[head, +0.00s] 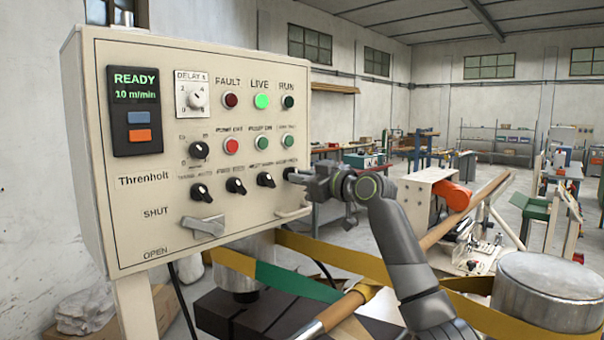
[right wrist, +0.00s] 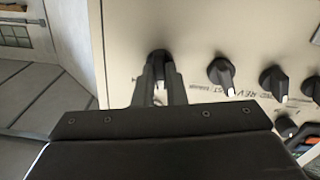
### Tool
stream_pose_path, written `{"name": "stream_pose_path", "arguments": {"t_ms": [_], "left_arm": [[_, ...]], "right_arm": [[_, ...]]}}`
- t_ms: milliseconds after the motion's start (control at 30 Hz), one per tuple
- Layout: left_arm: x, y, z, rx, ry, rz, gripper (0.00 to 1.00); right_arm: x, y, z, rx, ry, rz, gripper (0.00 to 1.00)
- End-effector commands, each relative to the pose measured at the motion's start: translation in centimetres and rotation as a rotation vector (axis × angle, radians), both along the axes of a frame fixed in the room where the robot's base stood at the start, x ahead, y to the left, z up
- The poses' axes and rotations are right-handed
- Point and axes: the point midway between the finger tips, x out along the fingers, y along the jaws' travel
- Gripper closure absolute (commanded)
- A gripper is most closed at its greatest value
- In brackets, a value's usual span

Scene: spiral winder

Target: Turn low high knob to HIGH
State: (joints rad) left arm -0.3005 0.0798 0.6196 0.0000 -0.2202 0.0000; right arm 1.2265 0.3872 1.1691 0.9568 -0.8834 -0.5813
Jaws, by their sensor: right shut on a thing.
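The cream control panel (head: 230,100) stands at the left of the head view, with a row of black selector knobs. My right gripper (head: 297,176) is at the right end of that row. In the right wrist view its two dark fingers (right wrist: 159,85) are shut on a black knob (right wrist: 158,57), one finger on each side. A white pointer mark on this knob shows between the fingers. The gripper hides this knob in the head view, and its label cannot be read. My left gripper is not in view.
Other black knobs (head: 265,179) sit left of the gripped one. A grey lever (head: 204,225) and a pale handle (head: 292,212) are below. Yellow straps (head: 335,258), a wooden pole (head: 465,211) and a metal drum (head: 548,285) lie around my right arm.

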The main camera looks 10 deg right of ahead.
Motion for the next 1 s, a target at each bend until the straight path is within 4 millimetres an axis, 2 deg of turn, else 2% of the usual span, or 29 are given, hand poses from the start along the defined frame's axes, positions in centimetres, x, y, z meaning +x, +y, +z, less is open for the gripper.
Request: {"name": "stream_pose_path", "arguments": {"t_ms": [600,1000], "left_arm": [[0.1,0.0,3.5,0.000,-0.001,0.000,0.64],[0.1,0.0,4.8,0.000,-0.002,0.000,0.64]], "right_arm": [[0.0,0.0,0.2,0.473,0.316,-0.001,1.00],[0.0,0.0,0.1,0.668,0.443,-0.001,1.00]]}}
